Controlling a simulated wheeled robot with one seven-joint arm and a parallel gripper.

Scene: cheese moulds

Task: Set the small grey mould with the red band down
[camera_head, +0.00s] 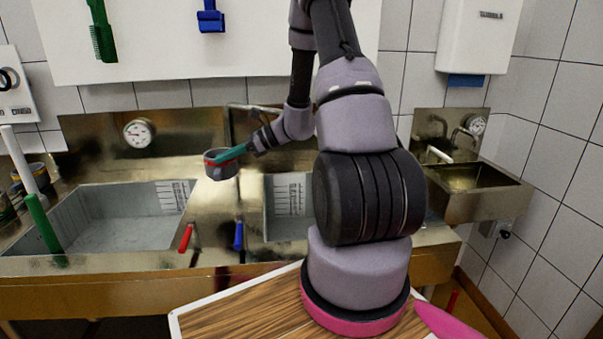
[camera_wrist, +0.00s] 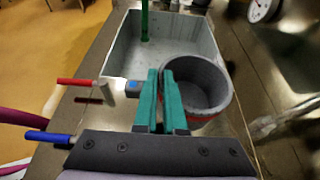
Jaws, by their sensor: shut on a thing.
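The small grey mould with the red band (camera_head: 214,171) is upright, over the steel strip between the two basins, towards the back. In the wrist view the mould (camera_wrist: 213,80) shows its open, empty top, and part of the red band shows below the rim. My gripper (camera_head: 240,150) is shut on the mould's near wall, its teal fingers (camera_wrist: 162,80) pinching the rim. I cannot tell whether the mould's base touches the steel.
A grey basin (camera_head: 120,245) lies left of the mould and a second basin (camera_head: 283,228) right of it. A red handle (camera_head: 186,238) and a blue handle (camera_head: 239,237) stand at the front. Another mould (camera_head: 38,172) stands far left. A gauge (camera_head: 138,133) is behind.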

